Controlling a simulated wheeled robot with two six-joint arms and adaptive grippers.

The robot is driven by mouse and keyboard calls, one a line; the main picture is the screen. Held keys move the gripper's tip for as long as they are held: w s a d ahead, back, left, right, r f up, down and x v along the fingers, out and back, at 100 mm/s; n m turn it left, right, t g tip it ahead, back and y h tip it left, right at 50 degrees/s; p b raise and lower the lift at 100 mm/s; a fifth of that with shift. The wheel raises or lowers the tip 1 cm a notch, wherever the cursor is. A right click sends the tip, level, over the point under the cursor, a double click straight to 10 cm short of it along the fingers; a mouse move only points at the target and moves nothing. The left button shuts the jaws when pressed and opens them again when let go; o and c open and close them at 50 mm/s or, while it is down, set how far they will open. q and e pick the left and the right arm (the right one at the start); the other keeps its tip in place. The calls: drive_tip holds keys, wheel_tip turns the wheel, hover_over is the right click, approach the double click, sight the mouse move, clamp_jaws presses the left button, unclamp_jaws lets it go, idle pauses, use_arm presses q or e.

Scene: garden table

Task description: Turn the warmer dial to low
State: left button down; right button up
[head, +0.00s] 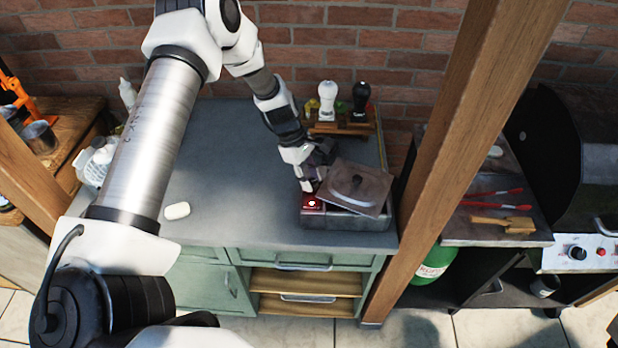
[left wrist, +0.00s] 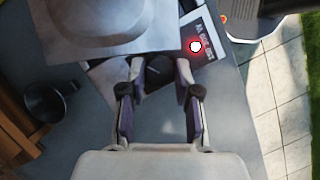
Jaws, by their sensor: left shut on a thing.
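The warmer (head: 345,221) is a low metal box near the front right of the grey counter. Its flat lid (head: 358,188) lies askew on top; the lid also shows in the left wrist view (left wrist: 105,30). A red light glows on the warmer's label panel (left wrist: 208,38). My left gripper (head: 309,186) is at the warmer's left end. In the left wrist view its fingers (left wrist: 160,72) are closed around the dark dial (left wrist: 158,66), beside the panel. The dial's marks and setting cannot be read. My right gripper is not in view.
A wooden rack with a white and a black bottle (head: 360,95) stands behind the warmer. A white oval object (head: 177,210) lies on the counter (head: 225,190), which is otherwise clear there. A wooden post (head: 450,150) rises just right of the counter.

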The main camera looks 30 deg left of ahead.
use_arm(q)
drive_tip(key=shift+d+f+m+g, duration=0.1)
drive_tip(key=shift+m+g, duration=0.2)
drive_tip(key=shift+m, duration=0.2)
drive_tip(key=c, duration=1)
unclamp_jaws()
drive_tip(key=shift+o, duration=0.8)
drive_tip(key=shift+w+d, duration=0.1)
drive_tip(key=shift+d, duration=0.05)
drive_tip(key=v, duration=1.2)
drive_tip(key=shift+d, duration=0.1)
